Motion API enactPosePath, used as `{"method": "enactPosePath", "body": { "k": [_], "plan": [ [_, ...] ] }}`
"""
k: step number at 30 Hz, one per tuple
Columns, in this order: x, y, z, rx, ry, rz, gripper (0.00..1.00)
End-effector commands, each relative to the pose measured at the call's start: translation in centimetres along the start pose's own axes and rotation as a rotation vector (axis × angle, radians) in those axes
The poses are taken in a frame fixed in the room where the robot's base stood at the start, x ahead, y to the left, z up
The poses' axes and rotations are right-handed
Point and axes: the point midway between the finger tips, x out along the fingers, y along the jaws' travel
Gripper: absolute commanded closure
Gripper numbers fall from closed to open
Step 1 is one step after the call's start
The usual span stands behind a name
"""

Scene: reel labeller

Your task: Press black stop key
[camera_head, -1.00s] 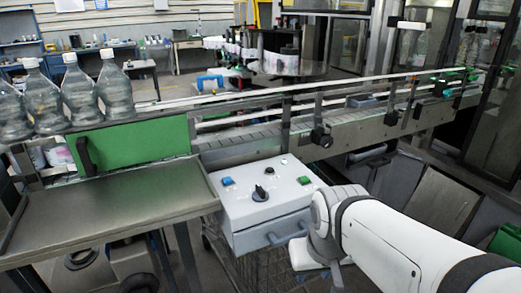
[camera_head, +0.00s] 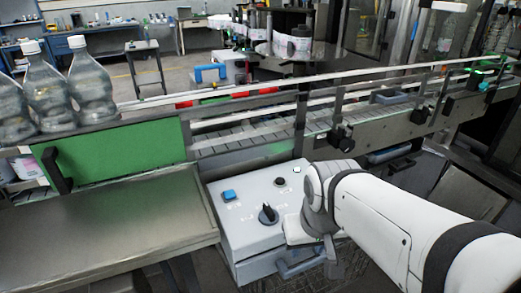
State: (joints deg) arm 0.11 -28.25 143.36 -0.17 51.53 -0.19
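The grey control box (camera_head: 238,235) stands beside the conveyor, below the middle of the view. On its top I see a small round black key (camera_head: 280,181) near the back edge. A blue key (camera_head: 228,196) is at the left and a small white key (camera_head: 296,170) at the back right. A large black rotary knob (camera_head: 268,214) is nearer the front. I cannot read the labels. My gripper (camera_head: 330,258) hangs at the box's right front, right of the knob and apart from the black key. My wrist hides the box's right side.
A bare metal table (camera_head: 110,225) adjoins the box on the left. The conveyor (camera_head: 245,135) with rails runs behind it. Several clear bottles (camera_head: 90,85) stand at the far left, above a green panel (camera_head: 115,155).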

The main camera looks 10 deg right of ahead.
Motion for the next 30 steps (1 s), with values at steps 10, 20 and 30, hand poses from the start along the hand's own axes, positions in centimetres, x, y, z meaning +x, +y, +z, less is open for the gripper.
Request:
{"method": "enactPosePath", "body": {
  "k": [10, 20, 30],
  "plan": [
    [0.01, 0.00, 0.00, 0.000, 0.000, 0.000, 0.77],
    [0.01, 0.00, 0.00, 0.000, 0.000, 0.000, 1.00],
    [0.01, 0.00, 0.00, 0.000, 0.000, 0.000, 1.00]
  ]
}}
